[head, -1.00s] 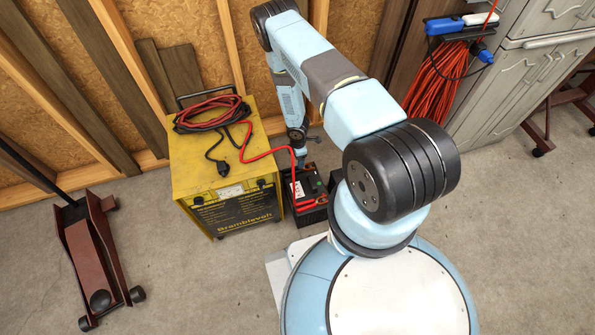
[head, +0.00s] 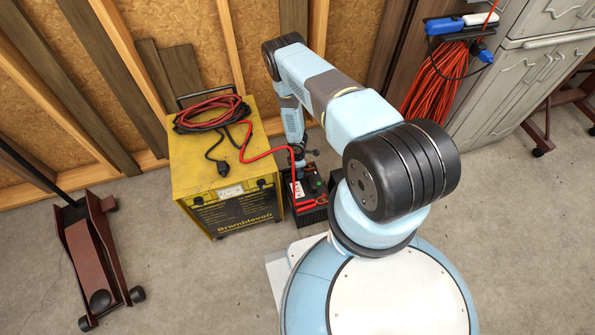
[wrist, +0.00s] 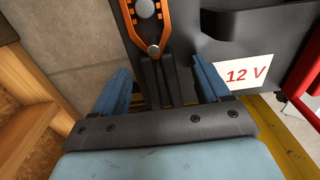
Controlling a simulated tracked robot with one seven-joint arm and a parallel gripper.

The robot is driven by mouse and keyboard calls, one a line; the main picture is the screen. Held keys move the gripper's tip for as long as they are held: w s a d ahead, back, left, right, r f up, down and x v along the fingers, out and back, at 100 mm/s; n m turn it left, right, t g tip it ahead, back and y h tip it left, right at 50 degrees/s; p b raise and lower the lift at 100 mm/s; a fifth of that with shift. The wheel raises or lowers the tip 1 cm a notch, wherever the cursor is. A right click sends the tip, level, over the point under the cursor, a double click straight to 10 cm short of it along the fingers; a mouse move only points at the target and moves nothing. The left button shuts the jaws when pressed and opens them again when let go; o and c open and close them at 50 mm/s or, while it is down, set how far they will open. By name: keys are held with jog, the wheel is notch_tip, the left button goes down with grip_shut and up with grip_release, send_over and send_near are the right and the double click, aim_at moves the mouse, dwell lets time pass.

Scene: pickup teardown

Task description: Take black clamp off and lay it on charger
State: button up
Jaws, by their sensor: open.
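The black clamp (wrist: 166,82) shows in the wrist view. Its copper-coloured jaws are around a grey battery post at the top, and its black handles point down toward my gripper (wrist: 160,68). My gripper is open, with one blue finger on each side of the handles and visible gaps between. The dark battery (head: 311,190) carries a "12 V" label and stands on the floor beside the charger (head: 222,178). The yellow charger has coiled cables and a black plug on its top. In the head view my arm hides the black clamp.
A red clamp (head: 306,205) is at the battery's near side, and a red cable (head: 268,154) runs from it to the charger. A red floor jack (head: 96,255) stands at left. A grey cabinet (head: 540,75) and an orange cord (head: 440,80) are at right.

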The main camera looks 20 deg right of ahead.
jog(key=shift+f, duration=0.1)
jog(key=c, duration=1.3)
